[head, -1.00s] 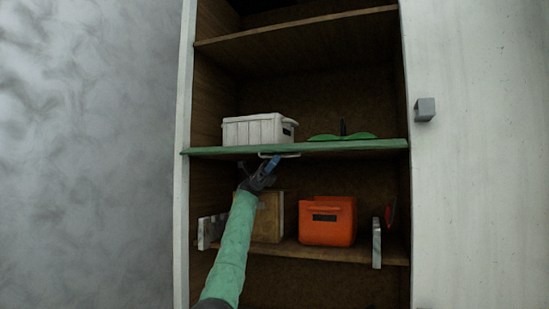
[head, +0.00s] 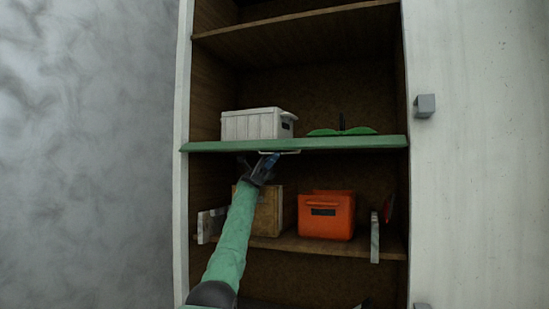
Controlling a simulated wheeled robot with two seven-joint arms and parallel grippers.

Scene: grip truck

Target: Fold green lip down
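The green lip (head: 340,143) runs level along the front edge of the middle shelf, across the whole cabinet opening. A thin pale handle (head: 280,152) hangs at its lower edge, left of the middle. My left gripper (head: 267,162) reaches up from below, its blue-tipped fingers at the handle just under the lip. The fingers are small and overlap the handle, so I cannot tell whether they are closed on it. My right gripper is not clearly visible; a small dark shape shows at the bottom edge.
A white crate (head: 258,125) and a flat green item (head: 341,131) sit on the middle shelf. Below are a brown box (head: 269,212), an orange bin (head: 326,216) and pale upright pieces (head: 375,238) at the sides. A white door (head: 480,150) is on the right.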

